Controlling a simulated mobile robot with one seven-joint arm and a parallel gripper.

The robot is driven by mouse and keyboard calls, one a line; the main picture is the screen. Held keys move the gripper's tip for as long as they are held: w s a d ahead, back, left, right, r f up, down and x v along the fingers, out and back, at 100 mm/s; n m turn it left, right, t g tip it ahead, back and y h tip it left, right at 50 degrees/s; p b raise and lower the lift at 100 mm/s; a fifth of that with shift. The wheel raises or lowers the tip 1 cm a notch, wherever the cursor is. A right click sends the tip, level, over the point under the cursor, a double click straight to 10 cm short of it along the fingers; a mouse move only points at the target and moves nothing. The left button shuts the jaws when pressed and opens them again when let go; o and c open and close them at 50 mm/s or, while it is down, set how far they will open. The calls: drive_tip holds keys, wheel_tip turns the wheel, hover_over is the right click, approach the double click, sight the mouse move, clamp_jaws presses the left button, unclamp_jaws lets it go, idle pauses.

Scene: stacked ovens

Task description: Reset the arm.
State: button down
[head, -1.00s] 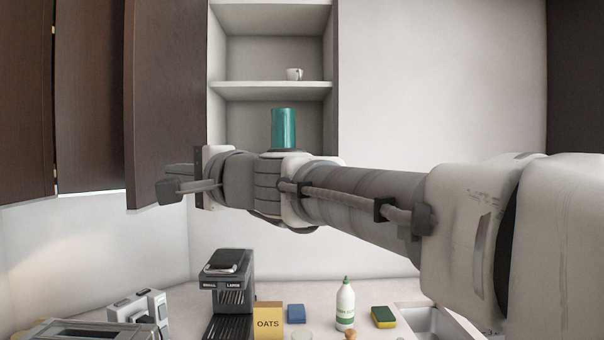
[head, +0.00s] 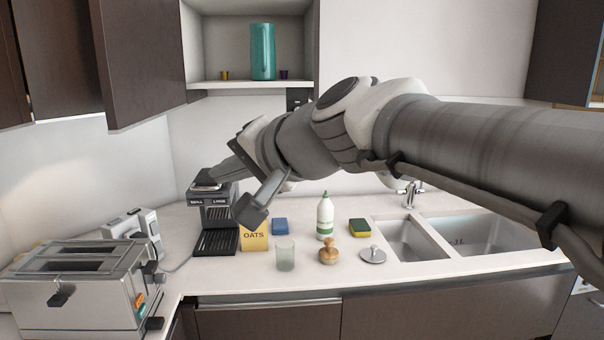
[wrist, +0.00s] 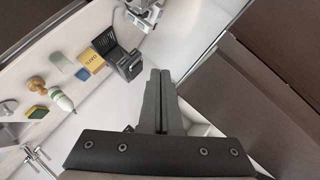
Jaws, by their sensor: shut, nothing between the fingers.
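My gripper (head: 222,167) reaches left from the end of my arm in the head view. It is in the air in front of the wall, and its fingers overlap the coffee machine's top in the picture. In the wrist view my gripper (wrist: 161,75) shows two dark fingers pressed together, with nothing between them. My arm crosses the head view from the right edge, over the counter and sink.
Below are a coffee machine (head: 214,218), oats box (head: 254,237), glass (head: 285,255), white bottle (head: 325,217), sponge (head: 359,228) and toaster (head: 75,295). An open cabinet door (head: 140,70) hangs at left. A teal container (head: 263,52) stands on the shelf.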

drive_tip(key=s+d+f+n+g+h, duration=0.1)
drive_tip(key=s+d+f+h, duration=0.2)
drive_tip(key=s+d+f, duration=0.2)
drive_tip(key=s+d+f+n+g+h+p, duration=0.1)
drive_tip(key=s+d+f+h, duration=0.2)
drive_tip(key=d, duration=0.8)
drive_tip(key=s+d+f+g+h+p, duration=0.1)
drive_tip(key=s+d+f+h, duration=0.2)
drive_tip(key=s+d+f, duration=0.4)
wheel_tip(320, 180, down, 3)
drive_tip(key=shift+d+f+n+g+h, duration=0.2)
drive_tip(key=shift+d+n+g+h, duration=0.15)
drive_tip(key=shift+d, duration=0.55)
